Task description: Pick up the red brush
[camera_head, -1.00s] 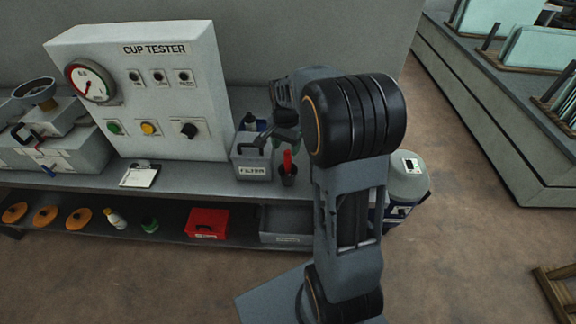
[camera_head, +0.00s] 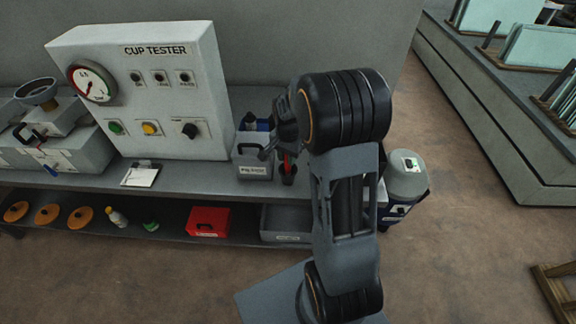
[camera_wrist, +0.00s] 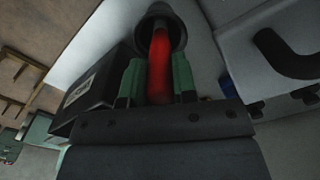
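The red brush (camera_head: 286,163) stands upright in a small dark cup (camera_head: 289,178) near the front edge of the workbench shelf. My gripper (camera_head: 276,155) is down at the brush's handle in the head view, and my arm hides part of it. In the wrist view the red handle (camera_wrist: 160,68) lies between the two green fingertips of my gripper (camera_wrist: 157,78). The fingers stand apart on either side of it, with a narrow gap at least on the left. The dark cup (camera_wrist: 160,22) shows beyond the fingertips.
A grey box with a dark handle (camera_head: 254,165) stands close to the left of the cup. The Cup Tester panel (camera_head: 140,90) is behind and left. A grey canister (camera_head: 406,180) stands right of my arm. The lower shelf holds a red box (camera_head: 208,222) and a grey bin (camera_head: 286,222).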

